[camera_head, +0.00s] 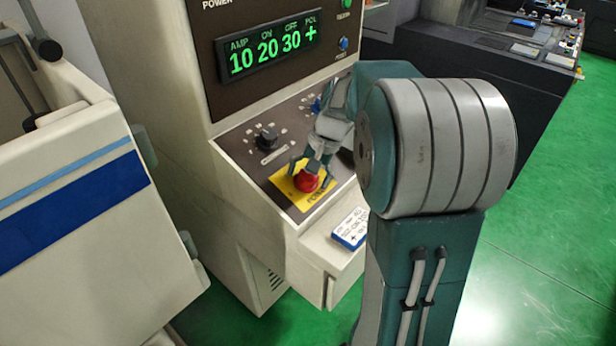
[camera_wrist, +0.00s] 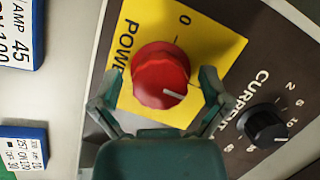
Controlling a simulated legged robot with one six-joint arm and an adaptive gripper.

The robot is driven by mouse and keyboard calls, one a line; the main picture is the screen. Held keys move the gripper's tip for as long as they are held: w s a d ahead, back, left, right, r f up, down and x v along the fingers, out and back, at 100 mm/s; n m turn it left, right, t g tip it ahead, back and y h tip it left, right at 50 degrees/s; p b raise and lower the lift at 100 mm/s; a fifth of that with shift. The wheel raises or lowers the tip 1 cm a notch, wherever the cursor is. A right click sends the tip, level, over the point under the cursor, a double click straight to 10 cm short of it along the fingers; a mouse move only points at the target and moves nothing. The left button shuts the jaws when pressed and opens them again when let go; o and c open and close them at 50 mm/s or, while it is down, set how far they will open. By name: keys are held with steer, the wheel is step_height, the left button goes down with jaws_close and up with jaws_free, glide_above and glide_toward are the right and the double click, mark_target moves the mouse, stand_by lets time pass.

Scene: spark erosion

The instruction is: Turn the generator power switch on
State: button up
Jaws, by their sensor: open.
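The power switch is a red round knob (camera_head: 306,181) on a yellow plate (camera_head: 288,189) marked POWER, on the sloped panel of the generator cabinet. In the wrist view the red knob (camera_wrist: 160,76) has a white pointer line toward its lower right, away from the "0" mark at the plate's upper part. My gripper (camera_head: 308,170) is at the knob; in the wrist view my gripper (camera_wrist: 160,92) is open, one finger on each side of the knob. I cannot tell whether the fingers touch it. The right finger hides part of the plate.
The green display (camera_head: 268,52) is lit and reads 10, 20, 30, +. A black CURRENT knob (camera_wrist: 265,125) is right of the plate. Blue-and-white cards (camera_head: 351,228) lie on the ledge below the panel. A white machine (camera_head: 75,200) stands at left.

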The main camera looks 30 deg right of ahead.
steer(key=w+v, duration=0.1)
steer(key=v, duration=1)
steer(key=shift+s+d+r, duration=0.2)
steer(key=shift+s+r, duration=0.2)
steer(key=shift+s, duration=0.1)
steer(key=s+a+f+n+t+h, duration=0.2)
steer(key=s+a+n, duration=0.2)
steer(key=s+a, duration=0.4)
steer(key=s+a+f+n+t+h, duration=0.1)
steer(key=s+a+n, duration=0.3)
steer(key=s+a, duration=0.4)
steer(key=shift+s+a+f+t+h, duration=0.3)
steer(key=shift+s+f+t+h, duration=0.15)
steer(key=shift+s+t, duration=0.45)
